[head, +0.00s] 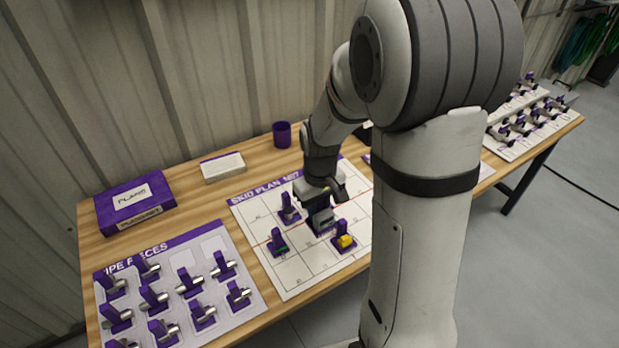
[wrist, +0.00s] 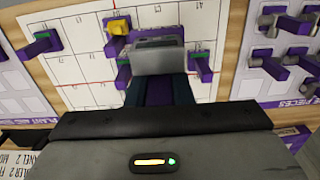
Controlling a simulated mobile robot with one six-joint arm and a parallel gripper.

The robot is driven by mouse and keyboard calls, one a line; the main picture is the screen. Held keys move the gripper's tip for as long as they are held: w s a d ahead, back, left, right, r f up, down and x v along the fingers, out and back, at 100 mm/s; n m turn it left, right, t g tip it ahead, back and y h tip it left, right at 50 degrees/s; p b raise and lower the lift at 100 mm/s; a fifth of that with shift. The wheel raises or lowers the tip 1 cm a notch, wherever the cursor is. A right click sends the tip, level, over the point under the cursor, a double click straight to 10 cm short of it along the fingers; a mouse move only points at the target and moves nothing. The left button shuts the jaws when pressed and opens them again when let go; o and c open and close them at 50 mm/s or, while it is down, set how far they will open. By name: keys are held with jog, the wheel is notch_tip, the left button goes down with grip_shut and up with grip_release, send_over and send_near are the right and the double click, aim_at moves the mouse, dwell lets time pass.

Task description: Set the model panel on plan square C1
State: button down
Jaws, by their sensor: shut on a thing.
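My gripper (head: 325,190) is shut on the model panel, a grey box on a purple base (head: 321,221). In the wrist view the panel's grey box (wrist: 160,58) stands just beyond the fingers (wrist: 160,92), which close around its purple upright. The panel is over the middle of the white skid plan sheet (head: 275,279); I cannot tell whether it touches the sheet. Its base partly hides the squares beneath.
Close around the panel stand a yellow-topped piece (head: 345,241), a green-marked purple piece (head: 278,243) and another purple piece (head: 288,208). A pipe pieces tray (head: 243,304) lies left. A purple box (head: 135,203), white box (head: 222,167) and purple cup (head: 282,134) stand behind.

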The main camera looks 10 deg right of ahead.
aim_at(318, 221)
jog(key=shift+w+r, duration=0.15)
jog(key=shift+f+b, duration=2.05)
jog(key=shift+f, duration=0.6)
jog(key=shift+f+b, duration=2.35)
jog(key=shift+f, duration=0.4)
jog(key=shift+f+b, duration=1.5)
jog(key=shift+f, duration=0.3)
jog(key=shift+f+b, duration=0.55)
jog(key=shift+f, duration=0.15)
jog(key=c, duration=1.2)
grip_release()
